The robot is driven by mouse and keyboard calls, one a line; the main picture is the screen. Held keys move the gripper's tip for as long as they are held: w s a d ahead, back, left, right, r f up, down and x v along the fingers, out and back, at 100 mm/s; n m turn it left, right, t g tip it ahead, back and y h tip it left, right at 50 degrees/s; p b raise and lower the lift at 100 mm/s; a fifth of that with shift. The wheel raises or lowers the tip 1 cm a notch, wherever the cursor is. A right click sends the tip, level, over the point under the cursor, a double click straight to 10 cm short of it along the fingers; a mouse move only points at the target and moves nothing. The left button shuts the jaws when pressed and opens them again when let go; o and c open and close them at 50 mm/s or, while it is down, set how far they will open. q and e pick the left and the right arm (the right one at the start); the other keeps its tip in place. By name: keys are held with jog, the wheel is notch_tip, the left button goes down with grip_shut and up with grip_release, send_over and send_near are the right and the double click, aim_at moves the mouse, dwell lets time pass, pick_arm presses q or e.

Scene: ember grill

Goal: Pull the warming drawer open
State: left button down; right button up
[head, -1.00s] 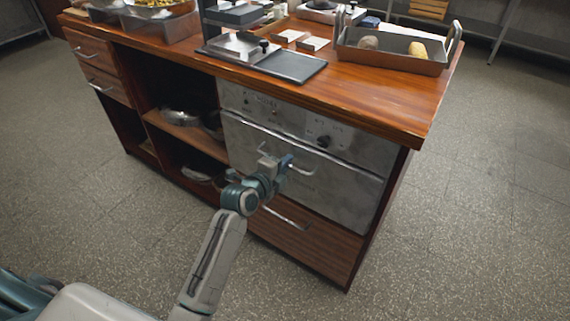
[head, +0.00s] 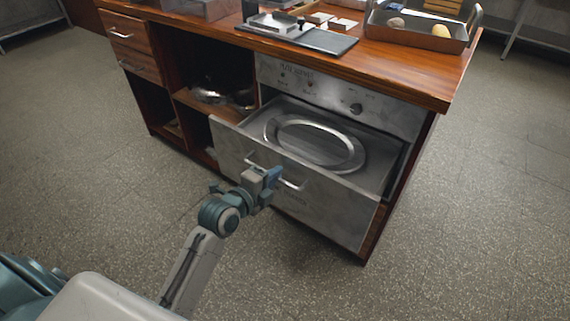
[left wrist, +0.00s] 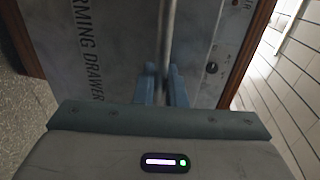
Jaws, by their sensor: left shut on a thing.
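The warming drawer (head: 318,207) is a grey metal drawer in the wooden counter, pulled well out. An oval metal platter (head: 350,152) lies inside it. Its front, lettered "WARMING DRAWER", also shows in the left wrist view (left wrist: 100,30). My left gripper (head: 268,174) is at the drawer front, shut on the drawer's bar handle (head: 292,185). In the left wrist view the handle (left wrist: 167,35) runs between the two fingers (left wrist: 162,88). The gripper hides the middle of the handle in the head view. My right gripper is not in view.
A control panel with a knob (head: 356,108) is above the drawer. Open shelves with pans (head: 209,92) are to the left. The wooden countertop (head: 400,75) carries a metal tray (head: 418,38). The floor around the counter's front and right is clear.

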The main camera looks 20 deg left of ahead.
pick_arm(q)
jog(key=shift+f+v, duration=0.25)
jog(key=shift+v, duration=0.95)
jog(key=shift+f+v, duration=0.25)
jog(key=shift+v, duration=0.95)
jog(key=shift+a, duration=0.1)
jog(key=c, duration=1.6)
grip_release()
jog(key=shift+c, duration=0.2)
